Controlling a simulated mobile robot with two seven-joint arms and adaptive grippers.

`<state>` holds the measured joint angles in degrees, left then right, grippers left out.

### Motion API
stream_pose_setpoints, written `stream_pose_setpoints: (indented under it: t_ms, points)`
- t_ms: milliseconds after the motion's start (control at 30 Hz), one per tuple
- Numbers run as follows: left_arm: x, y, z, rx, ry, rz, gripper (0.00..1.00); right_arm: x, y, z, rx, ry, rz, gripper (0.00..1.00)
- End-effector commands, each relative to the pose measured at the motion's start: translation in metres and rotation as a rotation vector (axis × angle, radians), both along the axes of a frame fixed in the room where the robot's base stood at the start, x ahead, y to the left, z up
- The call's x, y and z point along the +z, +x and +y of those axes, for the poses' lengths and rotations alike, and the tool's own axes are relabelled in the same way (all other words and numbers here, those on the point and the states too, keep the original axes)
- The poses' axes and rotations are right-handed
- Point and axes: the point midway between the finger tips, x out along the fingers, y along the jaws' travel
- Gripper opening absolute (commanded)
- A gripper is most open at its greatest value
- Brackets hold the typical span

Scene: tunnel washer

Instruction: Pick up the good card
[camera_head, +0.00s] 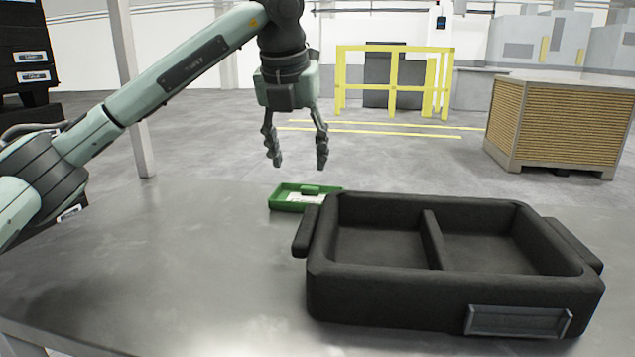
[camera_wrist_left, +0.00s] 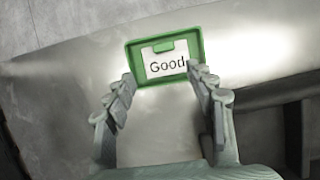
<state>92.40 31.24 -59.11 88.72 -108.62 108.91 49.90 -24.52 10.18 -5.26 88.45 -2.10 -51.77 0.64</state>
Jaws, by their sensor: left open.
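The good card (camera_wrist_left: 166,62) is a white card marked "Good" with a green tab (camera_wrist_left: 164,46) at its top edge. It lies in a shallow green tray (camera_head: 283,196) on the grey table; in the head view the card (camera_head: 297,198) shows as a small white patch. My left gripper (camera_head: 298,163) is open and points down above the table near the green tray, apart from it. In the left wrist view its fingers (camera_wrist_left: 160,80) stand either side of the lower part of the tray, with nothing between them. My right gripper is in neither view.
A black two-compartment bin (camera_head: 430,276) stands on the table just right of the green tray; both compartments look empty. The table (camera_head: 150,270) is clear to the left. A slatted crate (camera_head: 556,122) and yellow railing (camera_head: 394,117) stand on the floor beyond.

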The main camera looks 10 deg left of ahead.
Motion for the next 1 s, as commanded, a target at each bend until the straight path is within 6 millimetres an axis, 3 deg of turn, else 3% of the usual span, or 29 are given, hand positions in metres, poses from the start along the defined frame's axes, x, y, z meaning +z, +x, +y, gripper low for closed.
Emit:
stream_pose_setpoints:
  t_ms: [567,633,733,1000]
  points:
    - [-0.048,0.022,-0.008,-0.001,-0.001,0.003,0.55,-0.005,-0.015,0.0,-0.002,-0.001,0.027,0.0]
    - [-0.06,0.026,-0.009,0.0,0.0,0.003,0.55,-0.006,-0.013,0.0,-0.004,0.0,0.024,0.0]
    - [-0.07,0.031,-0.009,-0.002,-0.001,0.001,0.55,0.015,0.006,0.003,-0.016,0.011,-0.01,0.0]
    - [-0.071,0.032,-0.009,-0.002,0.0,-0.001,0.53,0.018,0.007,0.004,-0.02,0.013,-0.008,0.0]
